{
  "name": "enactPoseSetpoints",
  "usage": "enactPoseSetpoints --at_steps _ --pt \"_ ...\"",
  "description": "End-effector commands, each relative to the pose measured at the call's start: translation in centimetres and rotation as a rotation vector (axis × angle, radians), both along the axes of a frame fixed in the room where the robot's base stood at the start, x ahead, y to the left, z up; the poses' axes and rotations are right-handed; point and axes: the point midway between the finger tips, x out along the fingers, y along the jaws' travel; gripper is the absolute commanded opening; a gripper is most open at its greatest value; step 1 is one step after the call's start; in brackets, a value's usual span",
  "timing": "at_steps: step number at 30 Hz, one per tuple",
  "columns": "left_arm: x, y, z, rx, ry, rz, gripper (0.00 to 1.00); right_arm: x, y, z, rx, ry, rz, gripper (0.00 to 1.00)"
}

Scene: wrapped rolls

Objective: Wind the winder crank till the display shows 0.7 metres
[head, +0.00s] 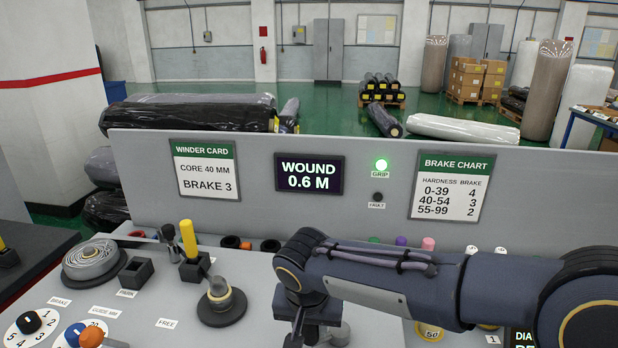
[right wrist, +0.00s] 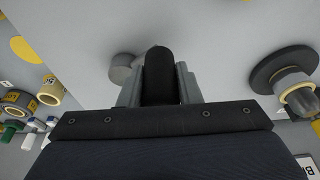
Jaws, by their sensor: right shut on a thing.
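The display (head: 309,174) on the grey panel reads "WOUND 0.6 M". My right gripper (head: 304,330) is low in the middle of the head view, its fingers partly hidden by my own wrist. In the right wrist view, my right gripper (right wrist: 160,88) is shut on a dark, rounded upright grip, which looks like the crank handle (right wrist: 160,68). A short grey cylinder (right wrist: 122,70) stands beside it. The rest of the crank is hidden under the gripper. My left gripper is not in view.
The green GRIP lamp (head: 381,165) is lit; the FAULT lamp (head: 377,197) is dark. The winder card (head: 205,170) says brake 3; a brake chart (head: 451,187) hangs right. A round black-based post (head: 221,302) stands left of my gripper. Coloured knobs (head: 91,337) sit lower left.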

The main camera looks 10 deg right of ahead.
Motion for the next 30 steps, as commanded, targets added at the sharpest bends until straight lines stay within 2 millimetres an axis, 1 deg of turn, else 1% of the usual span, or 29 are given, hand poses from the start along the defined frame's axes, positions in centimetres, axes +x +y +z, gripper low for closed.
enactPoseSetpoints --at_steps 4,9,14,21,29,30 --pt "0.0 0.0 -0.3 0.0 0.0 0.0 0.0 -0.6 -0.4 0.0 0.001 -0.002 -0.001 0.14" --pt "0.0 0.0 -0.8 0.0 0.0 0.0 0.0 -1.9 -1.1 0.0 0.001 -0.003 -0.002 0.14" --pt "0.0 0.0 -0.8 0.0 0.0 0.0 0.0 -2.4 -1.4 0.1 0.0 -0.003 -0.002 0.14" --pt "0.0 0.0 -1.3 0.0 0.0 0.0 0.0 -3.6 -3.0 0.0 0.0 -0.003 -0.003 0.14" --pt "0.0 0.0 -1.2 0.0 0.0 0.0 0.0 -3.8 -3.2 0.1 -0.001 -0.003 -0.001 0.14" --pt "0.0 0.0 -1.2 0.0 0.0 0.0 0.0 -3.8 -3.1 0.1 -0.001 -0.003 -0.001 0.36"
